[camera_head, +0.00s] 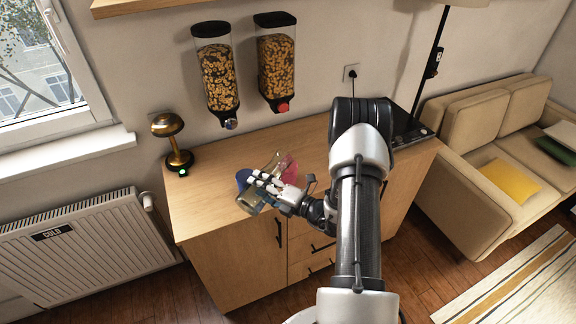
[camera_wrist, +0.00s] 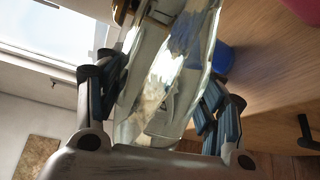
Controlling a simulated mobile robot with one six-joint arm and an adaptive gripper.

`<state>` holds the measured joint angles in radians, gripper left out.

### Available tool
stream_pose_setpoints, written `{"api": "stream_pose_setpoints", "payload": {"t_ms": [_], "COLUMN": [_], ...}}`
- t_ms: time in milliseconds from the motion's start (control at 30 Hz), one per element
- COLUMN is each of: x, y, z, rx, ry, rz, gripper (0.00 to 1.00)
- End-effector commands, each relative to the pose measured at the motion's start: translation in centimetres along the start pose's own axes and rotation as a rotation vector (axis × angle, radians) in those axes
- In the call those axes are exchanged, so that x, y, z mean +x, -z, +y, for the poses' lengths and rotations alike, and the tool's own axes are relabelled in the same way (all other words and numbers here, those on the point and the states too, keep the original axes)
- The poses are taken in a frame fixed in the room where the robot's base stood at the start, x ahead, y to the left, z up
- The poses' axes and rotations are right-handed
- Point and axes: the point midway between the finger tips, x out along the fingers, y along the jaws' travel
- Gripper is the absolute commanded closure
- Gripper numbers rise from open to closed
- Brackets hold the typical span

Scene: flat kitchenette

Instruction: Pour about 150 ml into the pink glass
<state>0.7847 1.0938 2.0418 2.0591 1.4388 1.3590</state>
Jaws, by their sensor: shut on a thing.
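My gripper (camera_head: 266,186) is shut on a clear glass vessel (camera_wrist: 168,75), with a finger on each side of it in the wrist view. In the head view the vessel (camera_head: 249,202) is tilted above the wooden counter, partly covered by my fingers. The pink glass (camera_head: 288,167) stands on the counter just behind and right of my gripper, partly hidden. Its edge shows in the top right corner of the wrist view (camera_wrist: 304,8). I cannot make out a stream or the liquid level.
A blue cup (camera_head: 242,178) stands on the counter (camera_head: 215,209) close to the vessel; it also shows in the wrist view (camera_wrist: 222,57). Two wall dispensers (camera_head: 216,75) (camera_head: 277,65) hang above. The counter's front left is clear.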

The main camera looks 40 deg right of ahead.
Motion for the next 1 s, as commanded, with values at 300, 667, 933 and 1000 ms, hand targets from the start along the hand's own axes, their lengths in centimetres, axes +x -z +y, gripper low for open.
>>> {"api": "stream_pose_setpoints", "payload": {"t_ms": [300, 667, 933, 1000], "x": [-0.01, -0.02, -0.04, -0.04], "y": [-0.20, -0.15, -0.01, -0.03], "z": [0.31, 0.50, 0.66, 0.69], "rx": [0.008, 0.020, 0.030, 0.033], "ry": [-0.004, -0.004, -0.004, -0.004], "rz": [0.000, 0.002, 0.003, 0.004], "gripper": [0.93, 0.93, 0.93, 0.93]}}
